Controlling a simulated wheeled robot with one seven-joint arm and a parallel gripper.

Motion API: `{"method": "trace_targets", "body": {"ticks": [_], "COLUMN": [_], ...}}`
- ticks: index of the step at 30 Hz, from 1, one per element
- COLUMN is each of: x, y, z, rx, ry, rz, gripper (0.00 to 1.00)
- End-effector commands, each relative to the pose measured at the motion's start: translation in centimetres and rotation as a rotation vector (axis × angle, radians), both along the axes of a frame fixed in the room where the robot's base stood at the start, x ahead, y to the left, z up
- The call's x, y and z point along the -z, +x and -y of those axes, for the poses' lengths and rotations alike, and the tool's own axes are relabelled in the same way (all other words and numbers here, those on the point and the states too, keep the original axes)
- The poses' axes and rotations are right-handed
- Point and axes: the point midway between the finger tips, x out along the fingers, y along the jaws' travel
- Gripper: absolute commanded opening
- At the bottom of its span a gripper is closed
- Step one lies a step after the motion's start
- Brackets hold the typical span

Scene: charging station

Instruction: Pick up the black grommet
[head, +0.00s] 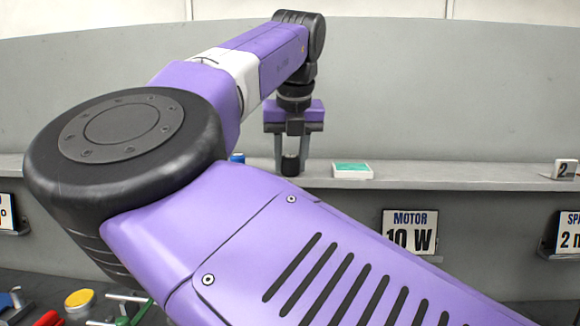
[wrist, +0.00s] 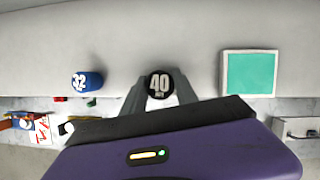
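The black grommet (wrist: 159,86), a short dark cylinder with "40" in white on its top, shows in the wrist view between my two fingertips. In the head view the grommet (head: 290,164) stands upright at the shelf, between the fingers. My gripper (head: 291,158) points straight down over it, one finger on each side. In the wrist view my gripper (wrist: 159,90) has its fingertips close beside the grommet. I cannot tell whether they touch it or leave a thin gap. The grommet appears to be at shelf height; its underside is hidden.
A blue cylinder (wrist: 87,81) stands left of the grommet. A white box with a teal top (head: 352,170) lies to the right on the shelf (head: 430,174). A wall rises behind; label plates hang below.

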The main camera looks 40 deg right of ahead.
Motion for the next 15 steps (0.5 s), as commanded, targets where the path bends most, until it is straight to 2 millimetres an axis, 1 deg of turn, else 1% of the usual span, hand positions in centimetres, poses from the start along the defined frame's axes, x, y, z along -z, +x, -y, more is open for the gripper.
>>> {"method": "trace_targets", "body": {"ticks": [10, 15], "x": [-0.2, -1.4], "y": [0.0, 0.0], "z": [0.0, 0.0], "rx": [0.0, -0.002], "ry": [-0.001, 0.0], "rz": [0.001, 0.001], "gripper": [0.0, 0.0]}}
